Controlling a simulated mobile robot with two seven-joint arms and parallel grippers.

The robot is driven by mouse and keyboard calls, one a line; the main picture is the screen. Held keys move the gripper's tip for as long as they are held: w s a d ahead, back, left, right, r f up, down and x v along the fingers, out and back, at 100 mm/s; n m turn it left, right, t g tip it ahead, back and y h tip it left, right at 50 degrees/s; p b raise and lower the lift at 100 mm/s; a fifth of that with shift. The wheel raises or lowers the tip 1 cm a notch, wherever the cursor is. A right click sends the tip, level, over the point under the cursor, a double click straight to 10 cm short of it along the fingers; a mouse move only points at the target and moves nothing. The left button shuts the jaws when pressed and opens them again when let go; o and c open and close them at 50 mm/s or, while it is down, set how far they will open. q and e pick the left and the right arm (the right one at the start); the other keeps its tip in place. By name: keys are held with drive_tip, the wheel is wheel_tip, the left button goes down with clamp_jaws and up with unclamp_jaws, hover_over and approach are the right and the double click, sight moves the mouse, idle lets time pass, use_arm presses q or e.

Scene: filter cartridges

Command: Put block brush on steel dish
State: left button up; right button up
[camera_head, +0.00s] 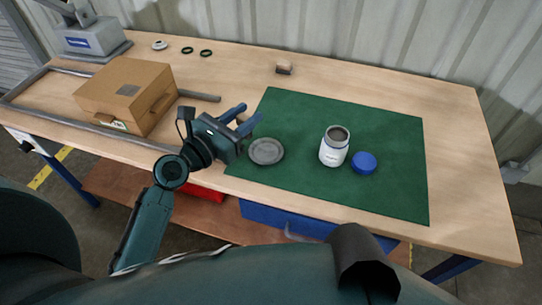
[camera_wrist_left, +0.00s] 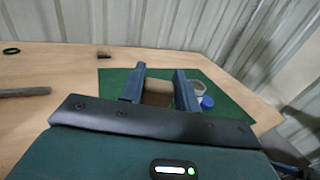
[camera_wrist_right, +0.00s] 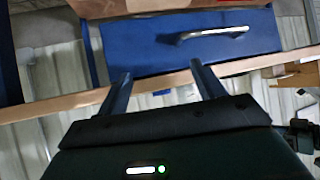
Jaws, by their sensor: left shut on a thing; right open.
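My left gripper (camera_head: 243,116) is over the left edge of the green mat, just up and left of the steel dish (camera_head: 266,151). In the left wrist view its fingers (camera_wrist_left: 158,80) are shut on a brown block (camera_wrist_left: 158,94), which looks like the block brush. In the head view the held block is mostly hidden by the gripper. The steel dish is a round grey plate, lying empty on the mat. My right gripper (camera_wrist_right: 160,78) is open and empty, in front of the blue drawer below the tabletop.
On the green mat (camera_head: 305,193) stand a white jar (camera_head: 334,148) and a blue lid (camera_head: 364,163), right of the dish. A small beige and dark block (camera_head: 284,68) lies behind the mat. A cardboard box (camera_head: 125,95) is at left. A blue drawer (camera_wrist_right: 190,45) hangs below.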

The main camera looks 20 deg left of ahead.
use_arm(q)
drive_tip(key=w+d+f+b, duration=0.1)
drive_tip(key=w+d+f, duration=0.1)
drive_tip(key=w+f, duration=0.15)
use_arm(e)
drive_tip(key=shift+o, duration=1.1)
drive_tip(key=shift+w+f, duration=0.15)
drive_tip(key=shift+f, duration=0.05)
use_arm(q)
drive_tip(key=b, duration=0.4)
hover_over(263, 160)
wheel_tip(263, 160, down, 5)
wheel_tip(263, 160, down, 4)
drive_tip(key=shift+s+f+b, duration=0.1)
drive_tip(key=shift+f+b, duration=0.15)
drive_tip(key=shift+b, duration=0.9)
drive_tip(key=shift+r, duration=0.1)
drive_tip(key=o, duration=0.7)
drive_tip(key=shift+o, duration=1.4)
use_arm(e)
drive_tip(key=shift+w+a+f+t+y, duration=0.25)
drive_tip(key=shift+a+f+t+y, duration=0.3)
drive_tip(key=shift+a+f, duration=0.3)
